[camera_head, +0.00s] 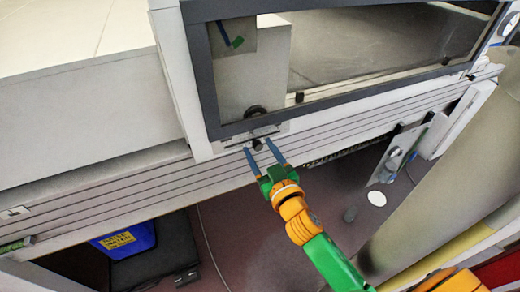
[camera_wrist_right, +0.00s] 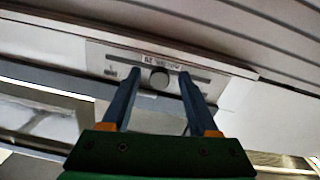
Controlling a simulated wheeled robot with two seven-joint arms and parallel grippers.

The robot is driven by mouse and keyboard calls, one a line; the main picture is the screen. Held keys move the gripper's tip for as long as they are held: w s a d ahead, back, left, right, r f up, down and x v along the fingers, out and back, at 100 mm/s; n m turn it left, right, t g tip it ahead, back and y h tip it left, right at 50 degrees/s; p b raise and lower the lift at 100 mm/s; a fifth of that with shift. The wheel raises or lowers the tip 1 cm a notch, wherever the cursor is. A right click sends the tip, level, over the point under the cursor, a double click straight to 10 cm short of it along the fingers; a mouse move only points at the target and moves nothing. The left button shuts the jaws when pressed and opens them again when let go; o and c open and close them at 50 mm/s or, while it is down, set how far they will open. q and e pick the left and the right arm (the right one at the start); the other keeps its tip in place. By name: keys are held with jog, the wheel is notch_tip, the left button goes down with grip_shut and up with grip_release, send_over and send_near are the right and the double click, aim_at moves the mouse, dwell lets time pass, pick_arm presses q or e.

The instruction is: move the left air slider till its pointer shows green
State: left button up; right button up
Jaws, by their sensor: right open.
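The left air slider (camera_head: 257,145) is a small dark round knob on a light slotted plate under the left end of the window frame. In the right wrist view the knob (camera_wrist_right: 159,79) sits near the middle of its slot. My right gripper (camera_head: 257,148) is open, with one blue finger on each side of the knob. In the right wrist view the gripper (camera_wrist_right: 159,74) shows gaps between the fingers and knob; contact cannot be told. A blue and green mark (camera_head: 231,41) shows on a grey plate behind the window. I cannot make out a pointer. My left gripper is out of view.
The dark window frame (camera_head: 330,106) runs above the ribbed pale front (camera_head: 95,178). Another small dark knob (camera_head: 471,77) is at the right. A blue bin (camera_head: 130,241) stands below left. Open floor (camera_head: 235,230) lies below the front.

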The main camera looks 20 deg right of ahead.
jog(key=s+b, duration=0.1)
jog(key=s, duration=0.5)
jog(key=shift+s, duration=0.35)
jog(key=s+f+g+p, duration=0.1)
jog(key=s+f+g, duration=0.2)
jog(key=f, duration=0.7)
jog(key=s+f+g+p, duration=0.1)
jog(key=s+f+g, duration=0.3)
jog(key=f, duration=0.7)
jog(key=s+f+g, duration=0.3)
jog(key=f, duration=0.7)
jog(key=s+f+g, duration=0.3)
jog(key=s+f, duration=0.2)
jog(key=s, duration=0.6)
jog(key=s+d+f+g+p, duration=0.1)
jog(key=s+f+g, duration=0.3)
jog(key=s, duration=0.6)
jog(key=shift+s+d+f, duration=0.3)
jog(key=shift+s+f, duration=0.1)
jog(key=shift+f, duration=0.5)
